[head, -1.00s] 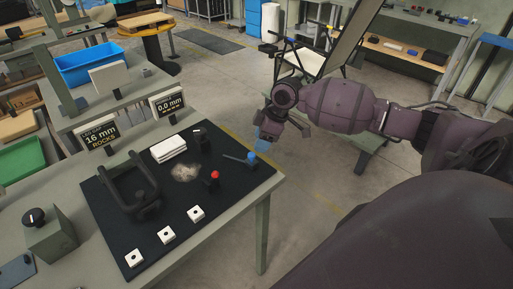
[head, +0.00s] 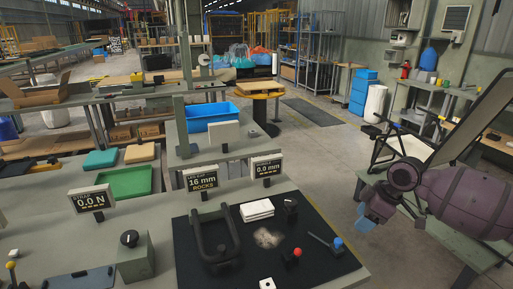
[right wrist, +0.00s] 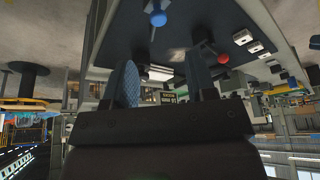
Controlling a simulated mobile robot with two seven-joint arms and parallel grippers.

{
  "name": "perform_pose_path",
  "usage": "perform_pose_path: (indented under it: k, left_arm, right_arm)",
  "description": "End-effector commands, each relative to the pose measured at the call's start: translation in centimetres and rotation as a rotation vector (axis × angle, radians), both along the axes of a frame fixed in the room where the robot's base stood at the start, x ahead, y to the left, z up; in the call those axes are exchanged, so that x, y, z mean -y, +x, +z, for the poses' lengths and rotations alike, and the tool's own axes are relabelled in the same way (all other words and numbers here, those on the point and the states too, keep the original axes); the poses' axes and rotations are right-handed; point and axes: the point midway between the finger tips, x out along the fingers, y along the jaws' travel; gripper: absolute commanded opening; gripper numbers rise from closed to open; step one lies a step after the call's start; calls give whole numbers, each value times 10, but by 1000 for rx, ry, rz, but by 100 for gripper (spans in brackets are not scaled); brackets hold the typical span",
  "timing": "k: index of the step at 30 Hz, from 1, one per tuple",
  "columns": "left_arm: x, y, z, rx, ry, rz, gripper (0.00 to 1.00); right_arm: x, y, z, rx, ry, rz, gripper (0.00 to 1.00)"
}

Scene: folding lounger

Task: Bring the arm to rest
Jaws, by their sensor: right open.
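My right arm reaches in from the right edge in the head view, and its gripper (head: 368,215) is over the floor beyond the right edge of the bench. In the right wrist view its two blue-grey fingers (right wrist: 164,82) stand apart with nothing between them. The folding lounger (head: 412,147) stands at the right, behind my right arm, which hides part of it. My left gripper is in neither current view.
The bench (head: 318,199) carries a black mat (head: 193,258) with a dark handled frame (head: 217,243), white blocks (head: 257,210), a red knob (head: 297,252) and a blue knob (head: 338,242). Displays read 0.0 N (head: 90,201), 16 mm ROCKS (head: 202,179) and 0.0 mm (head: 266,168).

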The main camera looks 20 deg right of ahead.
Motion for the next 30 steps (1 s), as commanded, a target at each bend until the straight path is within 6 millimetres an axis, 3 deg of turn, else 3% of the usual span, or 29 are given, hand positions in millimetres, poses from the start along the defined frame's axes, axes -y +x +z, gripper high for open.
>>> perform_pose_path:
  k: [4,7,12,18,24,30]
  left_arm:
    - [0,0,0,-1,0,0,43]
    - [0,-1,-1,-2,0,0,43]
    - [-1,-3,-2,-6,0,2,43]
    - [-1,-6,-3,-12,1,3,43]
    - [-1,-6,-3,-11,1,3,43]
    - [-1,-4,-2,-8,1,2,43]
  right_arm:
    - [-10,-8,-15,-13,2,7,52]
    - [-29,-25,-41,-31,0,12,52]
    - [-73,-69,-91,-50,-5,-4,52]
    - [-117,-120,-126,-45,-5,-89,52]
    - [-147,-168,-139,-31,-9,-248,52]
    - [-157,-211,-136,-23,-29,-469,52]
